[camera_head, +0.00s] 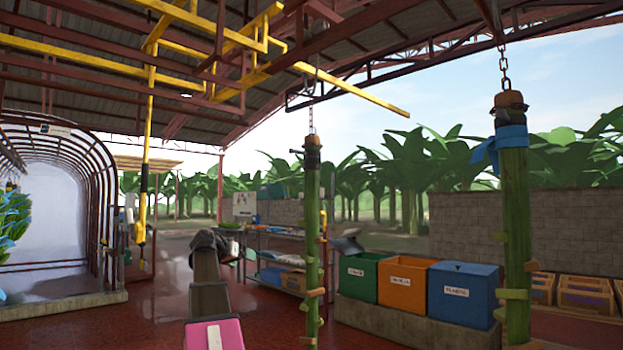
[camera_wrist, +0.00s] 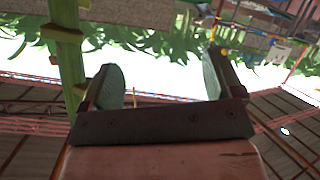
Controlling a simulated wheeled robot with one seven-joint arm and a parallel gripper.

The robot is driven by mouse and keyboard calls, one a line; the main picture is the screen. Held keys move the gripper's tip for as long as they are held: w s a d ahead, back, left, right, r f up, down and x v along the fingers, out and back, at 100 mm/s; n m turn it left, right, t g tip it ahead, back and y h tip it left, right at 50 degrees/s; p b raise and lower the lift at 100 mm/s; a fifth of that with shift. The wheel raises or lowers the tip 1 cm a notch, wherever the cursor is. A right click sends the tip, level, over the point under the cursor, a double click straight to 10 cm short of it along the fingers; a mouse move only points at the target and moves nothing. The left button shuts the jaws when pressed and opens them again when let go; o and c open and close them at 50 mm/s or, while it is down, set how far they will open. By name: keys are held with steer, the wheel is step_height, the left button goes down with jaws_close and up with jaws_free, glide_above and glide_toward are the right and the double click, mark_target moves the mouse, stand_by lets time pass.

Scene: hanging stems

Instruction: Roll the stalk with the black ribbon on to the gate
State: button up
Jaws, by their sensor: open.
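The stalk with the black ribbon (camera_head: 312,200) hangs upright on a chain near the middle of the head view. Its dark band is wrapped near the top, and cut stubs stick out along its green length. My gripper (camera_wrist: 162,62) is open and empty in the wrist view, which is turned over. A green stalk (camera_wrist: 70,65) stands there left of the fingers, apart from them; its ribbon is out of view. In the head view my arm reaches up left of the black-ribboned stalk. The gate appears to be the hooped arch (camera_head: 98,165) at far left.
A second stalk with a blue ribbon (camera_head: 515,220) hangs nearer, at right. Green (camera_head: 357,282), orange (camera_head: 403,287) and blue (camera_head: 462,297) bins stand behind the stalks. A yellow rail (camera_head: 350,90) runs overhead. Open red floor (camera_head: 155,295) lies towards the arch.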

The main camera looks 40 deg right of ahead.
steer(key=s+d+r+m+g+h, duration=0.1)
steer(key=s+d+r+m, duration=0.15)
steer(key=r, duration=0.55)
steer(key=s+d+r+m+g+h, duration=0.15)
steer(key=d+r, duration=0.25)
steer(key=r, duration=0.4)
steer(key=m+g+h, duration=0.2)
steer(key=m+g, duration=0.1)
steer(key=m, duration=0.1)
glide_toward(306, 172)
steer(key=x, duration=1.2)
steer(key=shift+d, duration=0.4)
steer(key=shift+c, duration=0.3)
